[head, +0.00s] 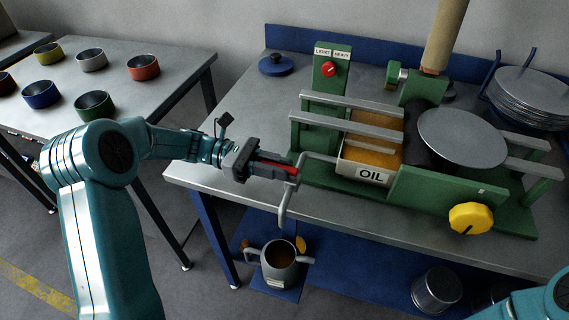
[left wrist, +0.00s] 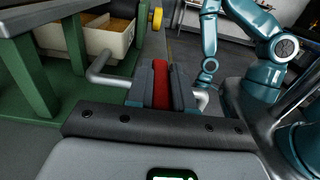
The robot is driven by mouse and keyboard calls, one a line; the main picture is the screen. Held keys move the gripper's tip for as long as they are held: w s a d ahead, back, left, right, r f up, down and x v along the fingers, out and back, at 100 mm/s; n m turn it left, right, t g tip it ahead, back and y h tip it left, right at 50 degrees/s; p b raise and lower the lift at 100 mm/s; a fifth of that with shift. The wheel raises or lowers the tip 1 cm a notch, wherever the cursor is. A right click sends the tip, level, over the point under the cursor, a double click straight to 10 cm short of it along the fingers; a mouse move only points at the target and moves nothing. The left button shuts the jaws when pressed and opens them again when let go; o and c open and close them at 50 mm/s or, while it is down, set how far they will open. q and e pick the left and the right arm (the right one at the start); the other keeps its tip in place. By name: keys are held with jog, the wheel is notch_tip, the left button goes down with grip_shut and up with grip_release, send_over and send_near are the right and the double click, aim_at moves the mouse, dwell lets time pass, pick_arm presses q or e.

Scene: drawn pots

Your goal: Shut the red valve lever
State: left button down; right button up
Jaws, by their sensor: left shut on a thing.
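The red valve lever (head: 272,170) sits at the metal spout pipe (head: 284,208) that comes out of the OIL box (head: 362,174) and bends down. My left gripper (head: 288,169) is shut on the red lever, with a finger on each side of it. In the left wrist view the red lever (left wrist: 162,86) stands between the dark fingers, and the pipe (left wrist: 103,66) runs behind them. No stream shows at the spout's end. My right gripper is out of view; part of a teal arm shows at the lower right of the head view.
A grey pot (head: 279,268) with brown contents stands on the blue lower shelf, below the spout. A green frame with grey rails, a yellow knob (head: 470,218) and a round grey plate (head: 462,138) fill the table's right. Several coloured bowls stand on the left table (head: 120,106).

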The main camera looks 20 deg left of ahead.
pick_arm(q)
jog(key=shift+r, duration=0.1)
dwell(0.5)
jog(key=c, duration=1)
grip_release()
jog(key=shift+a, duration=0.15)
jog(key=a, duration=0.5)
jog(key=s+a, duration=0.1)
jog(key=a, duration=0.4)
jog(key=a+b, duration=0.1)
jog(key=a, duration=0.5)
jog(key=shift+s, duration=0.2)
